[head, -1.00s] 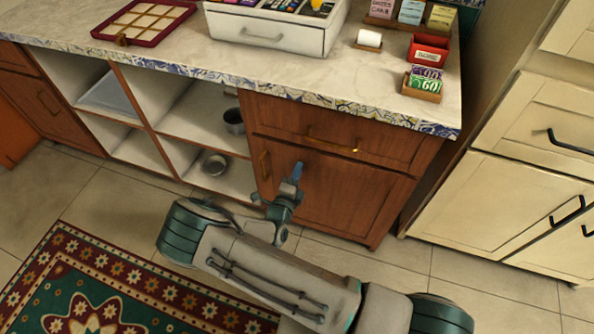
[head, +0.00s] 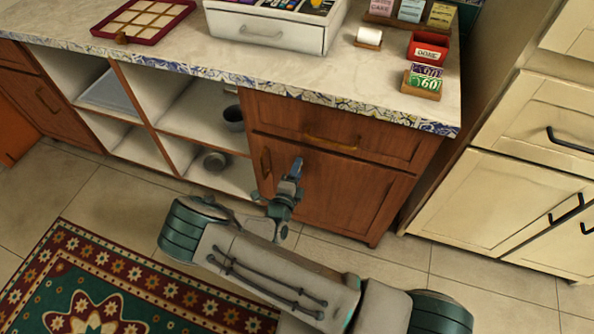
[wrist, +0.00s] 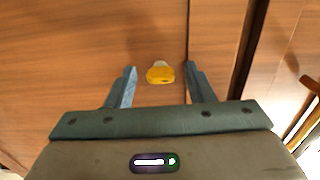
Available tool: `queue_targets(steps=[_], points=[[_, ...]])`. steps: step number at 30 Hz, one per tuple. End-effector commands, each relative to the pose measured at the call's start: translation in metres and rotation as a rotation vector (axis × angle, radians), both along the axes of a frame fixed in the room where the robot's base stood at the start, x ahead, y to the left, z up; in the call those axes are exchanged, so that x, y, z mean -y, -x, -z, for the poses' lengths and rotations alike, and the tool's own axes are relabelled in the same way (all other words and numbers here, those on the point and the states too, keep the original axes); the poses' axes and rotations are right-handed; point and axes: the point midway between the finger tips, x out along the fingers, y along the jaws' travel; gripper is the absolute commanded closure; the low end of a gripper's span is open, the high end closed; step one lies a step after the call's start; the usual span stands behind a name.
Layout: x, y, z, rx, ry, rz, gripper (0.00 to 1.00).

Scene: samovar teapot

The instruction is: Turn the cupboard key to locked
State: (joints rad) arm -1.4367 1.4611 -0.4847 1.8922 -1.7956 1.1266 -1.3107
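A small yellow key (wrist: 160,73) shows in the wrist view against a brown wooden front, with a paler part at its top. My gripper (wrist: 162,84) is open, with one finger on each side of the key and gaps to both; the key is nearer the left finger. In the head view my gripper (head: 291,172) is in front of the brown cupboard door (head: 345,197), near its upper left. The key cannot be made out in the head view. Whether the fingers touch the wood cannot be told.
A door handle (head: 265,163) is just left of my gripper, and a drawer handle (head: 330,142) is above right. Open shelves (head: 180,120) with pots are to the left. The tiled counter edge (head: 300,92) overhangs above. A patterned rug (head: 110,290) covers the floor at left.

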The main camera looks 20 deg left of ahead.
Motion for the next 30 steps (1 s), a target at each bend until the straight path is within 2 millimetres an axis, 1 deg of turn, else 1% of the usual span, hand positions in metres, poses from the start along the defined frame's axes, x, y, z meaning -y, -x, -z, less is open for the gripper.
queue_targets(steps=[4, 7, 11, 18, 21, 25, 30], points=[[-0.001, 0.003, 0.0, 0.0, -0.001, -0.001, 0.52], [-0.002, 0.014, -0.001, 0.0, -0.001, -0.002, 0.52], [-0.004, 0.04, -0.001, -0.001, 0.0, -0.003, 0.52], [-0.008, 0.095, -0.001, -0.002, -0.001, -0.003, 0.52], [-0.009, 0.113, 0.0, -0.002, 0.001, -0.002, 0.52], [-0.01, 0.129, 0.0, 0.0, 0.001, -0.001, 0.52], [-0.011, 0.137, 0.0, 0.0, 0.001, 0.001, 0.52]])
